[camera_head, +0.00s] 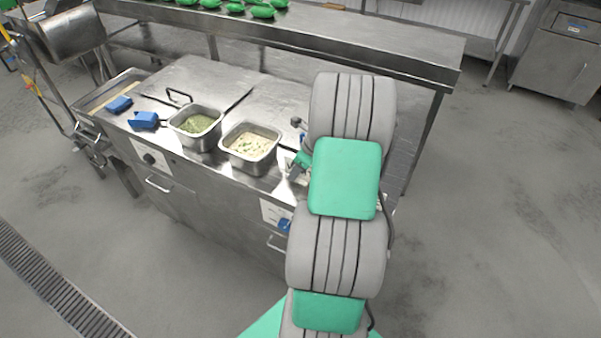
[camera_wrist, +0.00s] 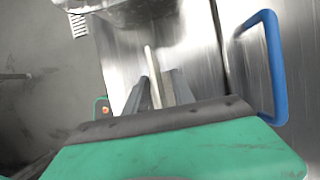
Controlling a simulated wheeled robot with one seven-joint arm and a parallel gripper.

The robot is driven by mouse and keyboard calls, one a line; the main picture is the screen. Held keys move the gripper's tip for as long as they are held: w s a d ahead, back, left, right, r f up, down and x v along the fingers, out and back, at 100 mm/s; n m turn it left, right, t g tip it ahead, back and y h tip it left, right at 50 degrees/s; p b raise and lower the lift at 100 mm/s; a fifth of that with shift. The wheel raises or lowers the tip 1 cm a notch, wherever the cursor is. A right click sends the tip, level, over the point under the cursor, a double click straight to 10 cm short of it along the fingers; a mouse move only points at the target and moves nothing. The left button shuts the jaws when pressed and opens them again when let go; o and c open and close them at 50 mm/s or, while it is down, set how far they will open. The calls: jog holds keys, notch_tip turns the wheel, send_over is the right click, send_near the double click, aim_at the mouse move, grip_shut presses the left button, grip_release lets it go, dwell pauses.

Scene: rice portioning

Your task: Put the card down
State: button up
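The card (camera_wrist: 152,76) shows in the wrist view as a thin pale strip seen nearly edge-on, between the two dark fingers of my gripper (camera_wrist: 158,92). The fingers look closed on it, and its printed face is not readable. In the head view my gripper (camera_head: 297,172) is at the right end of the steel counter, largely hidden behind my own arm. Whether the card touches the counter cannot be told.
A pan of green food (camera_head: 198,125) and a pan of pale rice mix (camera_head: 249,146) sit in the counter (camera_head: 208,80). Blue objects (camera_head: 144,120) lie at its left. A blue handle (camera_wrist: 274,65) stands close to my gripper's right in the wrist view.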

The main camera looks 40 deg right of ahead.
grip_shut()
dwell(0.5)
